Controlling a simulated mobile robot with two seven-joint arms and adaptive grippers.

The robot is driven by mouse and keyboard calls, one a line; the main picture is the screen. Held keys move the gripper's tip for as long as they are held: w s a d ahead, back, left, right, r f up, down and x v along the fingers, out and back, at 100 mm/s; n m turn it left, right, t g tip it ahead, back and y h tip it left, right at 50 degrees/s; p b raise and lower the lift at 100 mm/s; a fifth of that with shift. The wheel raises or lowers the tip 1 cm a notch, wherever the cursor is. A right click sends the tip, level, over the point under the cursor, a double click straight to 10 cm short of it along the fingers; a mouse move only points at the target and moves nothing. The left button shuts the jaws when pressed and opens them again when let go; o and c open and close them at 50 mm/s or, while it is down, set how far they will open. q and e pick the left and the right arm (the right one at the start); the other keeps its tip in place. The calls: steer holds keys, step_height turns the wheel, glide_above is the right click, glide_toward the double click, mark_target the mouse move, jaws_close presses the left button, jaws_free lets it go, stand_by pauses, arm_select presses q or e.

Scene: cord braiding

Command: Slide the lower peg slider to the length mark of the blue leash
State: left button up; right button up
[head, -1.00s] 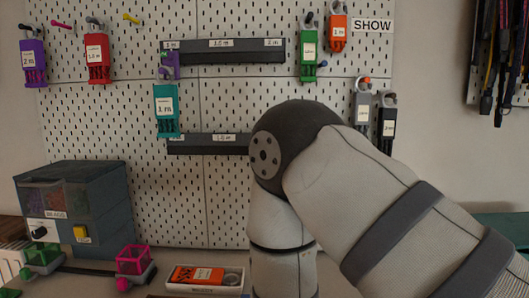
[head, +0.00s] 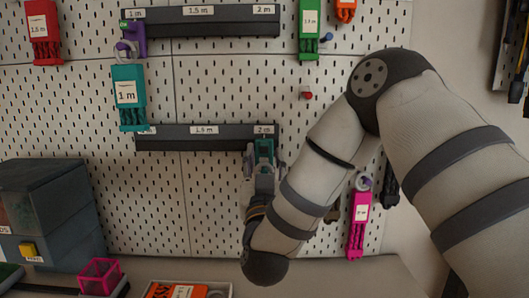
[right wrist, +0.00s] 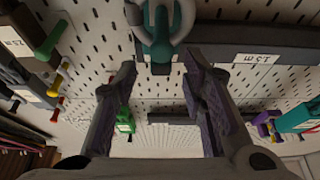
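The lower rail (head: 165,144) on the pegboard shows 1.5 m and 2 m labels; a teal card covers its left end. A teal peg slider (head: 263,147) with a grey ring stands at the rail's 2 m end. It also shows at the top of the right wrist view (right wrist: 155,38). My right gripper (head: 263,178) is just below it in the head view. In the right wrist view its fingers (right wrist: 160,72) are spread, with the slider just beyond the tips and nothing visibly clamped. The teal leash card (head: 128,98) reads 1 m. No clearly blue card shows. My left gripper is out of view.
The upper rail (head: 190,22) carries a purple slider (head: 133,36) near 1 m. Red (head: 43,35), green (head: 310,30) and magenta (head: 359,222) cards hang around. A grey-blue drawer box (head: 60,200) and a magenta open box (head: 100,277) stand lower left.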

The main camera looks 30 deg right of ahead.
steer(key=shift+x, duration=1.3)
jaws_close()
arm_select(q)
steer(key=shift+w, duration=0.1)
arm_select(e)
steer(key=shift+w+a+f, duration=0.1)
steer(key=shift+w, duration=0.05)
